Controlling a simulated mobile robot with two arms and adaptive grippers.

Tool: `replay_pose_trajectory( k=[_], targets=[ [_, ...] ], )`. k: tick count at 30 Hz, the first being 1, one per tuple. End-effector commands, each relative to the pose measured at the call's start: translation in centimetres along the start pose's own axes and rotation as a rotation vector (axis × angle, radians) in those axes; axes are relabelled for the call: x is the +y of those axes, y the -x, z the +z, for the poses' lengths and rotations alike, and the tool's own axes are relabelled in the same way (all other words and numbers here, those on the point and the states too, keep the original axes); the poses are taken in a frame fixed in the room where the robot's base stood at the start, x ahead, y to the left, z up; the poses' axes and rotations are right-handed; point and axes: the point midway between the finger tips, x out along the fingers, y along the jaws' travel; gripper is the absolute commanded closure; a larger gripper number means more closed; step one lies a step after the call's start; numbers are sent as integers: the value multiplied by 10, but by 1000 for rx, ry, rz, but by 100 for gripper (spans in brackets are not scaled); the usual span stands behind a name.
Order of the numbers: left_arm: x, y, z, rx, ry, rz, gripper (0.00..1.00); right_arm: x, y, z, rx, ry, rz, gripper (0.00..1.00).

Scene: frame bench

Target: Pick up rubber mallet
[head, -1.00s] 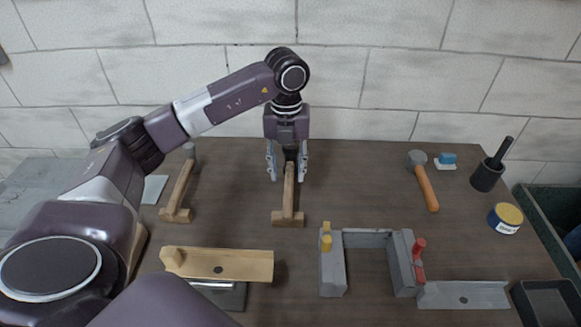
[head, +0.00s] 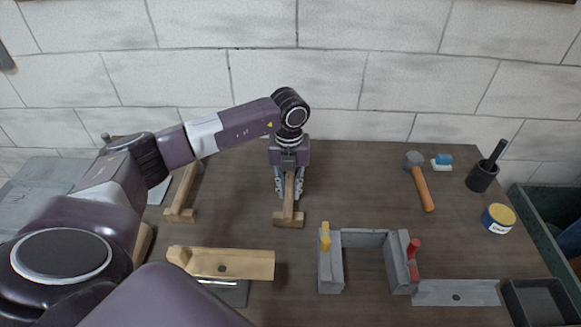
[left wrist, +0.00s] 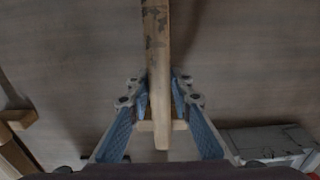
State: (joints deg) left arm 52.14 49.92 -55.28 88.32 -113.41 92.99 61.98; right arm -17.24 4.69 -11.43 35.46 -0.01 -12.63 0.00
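A hammer-like tool with a grey head and an orange handle (head: 424,188) lies at the right of the bench; it looks like the rubber mallet. My left gripper (head: 289,192) is well to its left, over a wooden T-shaped piece (head: 289,218). In the left wrist view the open fingers (left wrist: 160,95) stand on either side of the piece's long bar (left wrist: 158,60), with narrow gaps. The far end of this piece is hidden by the gripper in the head view. My right gripper is not in view.
A second wooden T-piece (head: 181,214) lies to the left. In front are a wooden strip (head: 240,264), a grey U-shaped frame (head: 330,272) with yellow and red pegs, and a grey plate (head: 455,292). A black cup (head: 482,178) and a yellow-lidded tin (head: 498,219) stand at right.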

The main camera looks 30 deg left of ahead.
Motion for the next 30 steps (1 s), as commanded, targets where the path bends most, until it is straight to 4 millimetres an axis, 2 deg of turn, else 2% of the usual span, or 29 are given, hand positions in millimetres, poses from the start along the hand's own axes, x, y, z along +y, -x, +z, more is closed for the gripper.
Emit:
replay_pose_trajectory(
  k=[1, 5, 21, 26, 30],
  targets=[
    [0, 0, 0, 0, 0, 0, 88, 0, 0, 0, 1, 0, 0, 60],
    [0, 0, 0, 0, 0, 0, 100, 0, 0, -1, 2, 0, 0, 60],
    [0, 4, 1, -3, 1, -2, 100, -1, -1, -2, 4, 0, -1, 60],
    [-1, 15, 2, -4, 0, -4, 100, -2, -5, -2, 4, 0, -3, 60],
    [-1, 39, 2, -7, 1, -5, 100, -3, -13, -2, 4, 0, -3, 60]
  ],
)
